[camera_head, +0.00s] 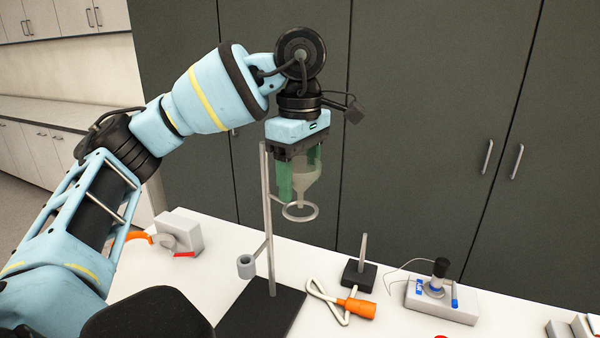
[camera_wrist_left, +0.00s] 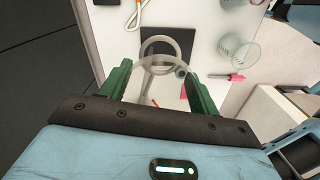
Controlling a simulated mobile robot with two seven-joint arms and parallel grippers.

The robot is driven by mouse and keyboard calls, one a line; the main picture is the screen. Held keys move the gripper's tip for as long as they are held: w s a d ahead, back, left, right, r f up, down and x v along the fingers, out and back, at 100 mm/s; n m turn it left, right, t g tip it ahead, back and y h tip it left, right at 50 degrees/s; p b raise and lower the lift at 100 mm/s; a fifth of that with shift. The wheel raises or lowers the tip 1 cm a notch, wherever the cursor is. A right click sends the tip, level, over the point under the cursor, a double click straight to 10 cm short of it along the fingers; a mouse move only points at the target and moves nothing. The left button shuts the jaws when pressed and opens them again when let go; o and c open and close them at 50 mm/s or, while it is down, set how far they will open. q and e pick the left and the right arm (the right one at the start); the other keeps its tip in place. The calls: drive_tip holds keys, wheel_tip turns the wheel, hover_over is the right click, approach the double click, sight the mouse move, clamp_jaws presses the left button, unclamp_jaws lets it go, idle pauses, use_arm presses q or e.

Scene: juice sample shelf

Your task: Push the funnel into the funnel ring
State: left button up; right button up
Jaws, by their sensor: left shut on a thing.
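My left gripper (camera_head: 300,190) points down with its green fingers shut on the translucent funnel (camera_head: 309,178). The funnel is upright, with its narrow end down. The funnel ring (camera_head: 300,218), a pale ring on the metal stand (camera_head: 268,215), lies just below the funnel. The stem's tip is near the ring's opening; I cannot tell whether it has entered. In the left wrist view the funnel's clear rim (camera_wrist_left: 158,68) spans between the fingers, with the ring (camera_wrist_left: 160,44) seen beneath and slightly off centre. My right gripper is not in view.
The stand's black base (camera_head: 262,311) sits on the white table. Glass beakers (camera_wrist_left: 238,50) show in the wrist view. Dark cabinets stand behind.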

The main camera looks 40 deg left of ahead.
sight(300, 206)
use_arm(q)
drive_tip(key=shift+f+b, duration=0.3)
drive_tip(key=shift+f, duration=2.4)
idle(1.1)
drive_tip(key=o, duration=1)
drive_tip(key=shift+o, duration=0.2)
drive_tip(key=shift+r+p, duration=0.3)
drive_tip(key=shift+r, duration=3.6)
